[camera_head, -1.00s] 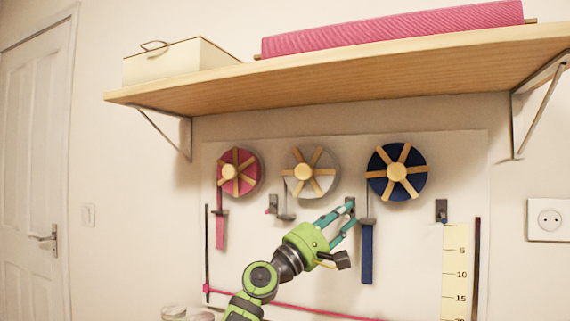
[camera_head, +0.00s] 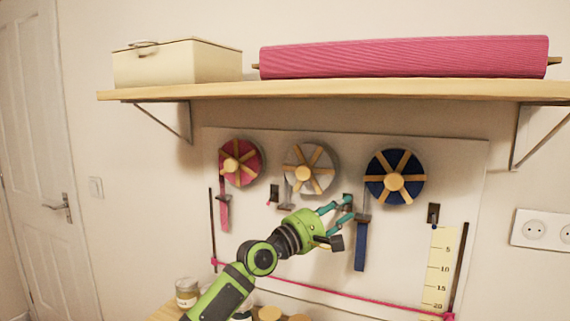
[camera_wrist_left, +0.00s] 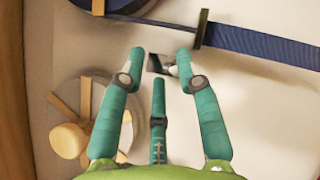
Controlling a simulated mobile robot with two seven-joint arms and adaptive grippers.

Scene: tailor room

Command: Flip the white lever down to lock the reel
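The white reel (camera_head: 322,158) with wooden spokes hangs in the middle of the wall panel. In the left wrist view it is at the left (camera_wrist_left: 63,95). A dark bracket (camera_wrist_left: 154,64) on the panel, right of this reel, carries a small white lever (camera_wrist_left: 172,71). The lever is partly hidden by a finger, and its angle is hard to tell. My left gripper (camera_head: 345,209) is at this bracket with its fingers apart. In the wrist view the fingertips (camera_wrist_left: 160,58) stand either side of the bracket and lever; contact cannot be told. My right gripper is not in view.
A pink reel (camera_head: 250,154) hangs left and a blue reel (camera_head: 412,165) right, its blue ribbon (camera_head: 360,247) hanging close beside my left gripper. Other brackets (camera_head: 433,212) sit on the panel. A wooden shelf (camera_head: 330,91) juts out above. Jars (camera_head: 187,293) stand at lower left.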

